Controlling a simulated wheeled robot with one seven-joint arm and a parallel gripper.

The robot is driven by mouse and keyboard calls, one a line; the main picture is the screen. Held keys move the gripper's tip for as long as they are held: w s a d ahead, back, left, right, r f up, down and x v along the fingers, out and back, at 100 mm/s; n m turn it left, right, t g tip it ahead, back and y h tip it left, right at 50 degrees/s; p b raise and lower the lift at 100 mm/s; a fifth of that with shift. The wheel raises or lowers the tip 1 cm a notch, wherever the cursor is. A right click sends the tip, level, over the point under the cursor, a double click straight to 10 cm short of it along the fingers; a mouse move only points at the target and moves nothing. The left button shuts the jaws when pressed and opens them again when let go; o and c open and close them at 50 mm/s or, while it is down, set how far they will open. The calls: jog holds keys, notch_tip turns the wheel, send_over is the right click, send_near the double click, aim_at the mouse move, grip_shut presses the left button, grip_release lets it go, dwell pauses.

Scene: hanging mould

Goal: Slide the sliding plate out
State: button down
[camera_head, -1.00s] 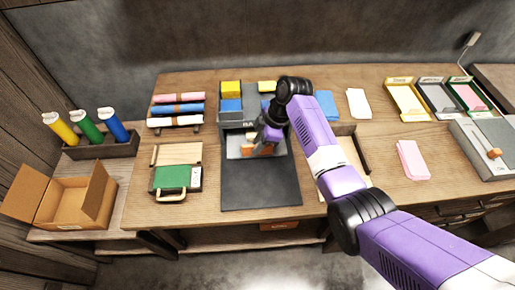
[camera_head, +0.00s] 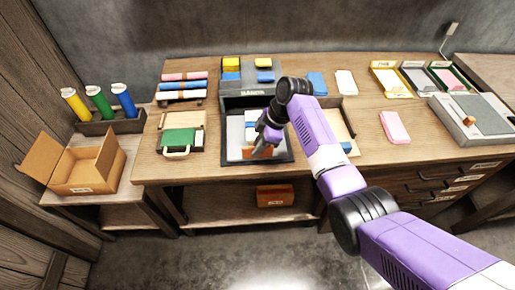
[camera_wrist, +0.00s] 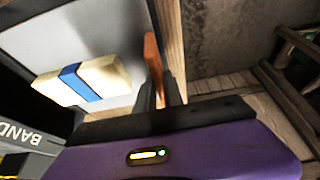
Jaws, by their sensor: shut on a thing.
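The sliding plate (camera_head: 235,136) is light grey and extends forward out of the dark banding machine (camera_head: 248,96) on the bench. Its orange handle (camera_head: 262,153) is at the front edge. A cream stack with a blue band (camera_wrist: 83,82) lies on the plate (camera_wrist: 120,28) in the wrist view. My gripper (camera_head: 258,152) is at the plate's front, shut on the orange handle (camera_wrist: 153,60). My fingers (camera_wrist: 150,92) show on the handle in the wrist view. My arm hides the plate's right part in the head view.
A green case (camera_head: 179,138) lies left of the machine, and a wooden tray (camera_head: 341,126) lies to its right. Coloured rolls (camera_head: 184,87) are behind the case. An open cardboard box (camera_head: 80,170) stands far left. Floor in front of the bench is clear.

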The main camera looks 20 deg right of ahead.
jog(key=shift+s+a, duration=0.1)
jog(key=shift+s, duration=0.1)
jog(key=c, duration=1.5)
grip_release()
jog(key=shift+s, duration=0.1)
jog(key=shift+o, duration=0.2)
jog(key=shift+r, duration=0.1)
jog(key=shift+d+r, duration=0.2)
jog(key=shift+r, duration=0.1)
jog(key=b+v, duration=0.1)
jog(key=v, duration=0.6)
jog(key=shift+a, duration=0.1)
